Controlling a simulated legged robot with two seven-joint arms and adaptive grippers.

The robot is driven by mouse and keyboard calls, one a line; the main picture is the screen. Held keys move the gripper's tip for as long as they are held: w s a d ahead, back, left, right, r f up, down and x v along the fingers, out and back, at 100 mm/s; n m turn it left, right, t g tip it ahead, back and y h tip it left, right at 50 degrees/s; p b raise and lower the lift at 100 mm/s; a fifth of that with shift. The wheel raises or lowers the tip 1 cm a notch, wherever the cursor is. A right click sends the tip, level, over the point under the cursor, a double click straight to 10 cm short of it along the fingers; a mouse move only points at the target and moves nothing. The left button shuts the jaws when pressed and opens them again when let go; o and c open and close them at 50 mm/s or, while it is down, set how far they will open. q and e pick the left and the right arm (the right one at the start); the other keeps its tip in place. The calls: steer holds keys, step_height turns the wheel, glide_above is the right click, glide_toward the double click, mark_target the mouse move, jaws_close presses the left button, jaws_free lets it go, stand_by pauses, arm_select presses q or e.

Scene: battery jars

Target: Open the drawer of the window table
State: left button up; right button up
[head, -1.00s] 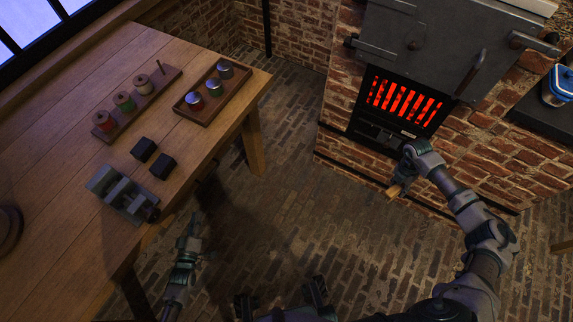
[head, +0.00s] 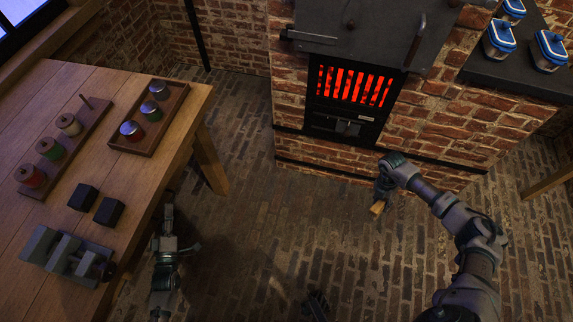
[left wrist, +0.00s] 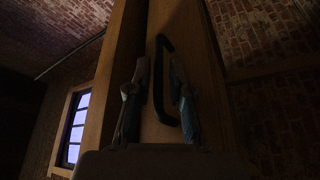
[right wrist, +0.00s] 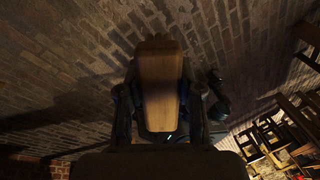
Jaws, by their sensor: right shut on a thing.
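The wooden window table (head: 110,95) stands at the left in the head view. My left gripper (head: 168,222) is low beside its right-hand edge. In the left wrist view, a dark bar handle (left wrist: 161,85) stands on a wooden drawer front (left wrist: 194,45). The fingers of my left gripper (left wrist: 159,80) are apart, one on each side of the handle; I cannot tell whether they touch it. The drawer looks closed, but its edges are dim. My right gripper (head: 382,192) is shut on a wooden block (right wrist: 160,75), held over the floor in front of the stove.
A brick stove (head: 350,85) glows ahead. Blue-lidded containers (head: 549,50) stand at right. Brick floor (head: 260,235) lies clear between.

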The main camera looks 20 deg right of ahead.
arm_select(q)
steer(key=shift+w+d+r, duration=0.15)
steer(key=shift+w, duration=0.45)
arm_select(e)
steer(key=shift+f, duration=0.2)
arm_select(q)
jaws_close()
steer(key=shift+s+d, duration=0.1)
arm_select(e)
steer(key=shift+s+r, duration=0.1)
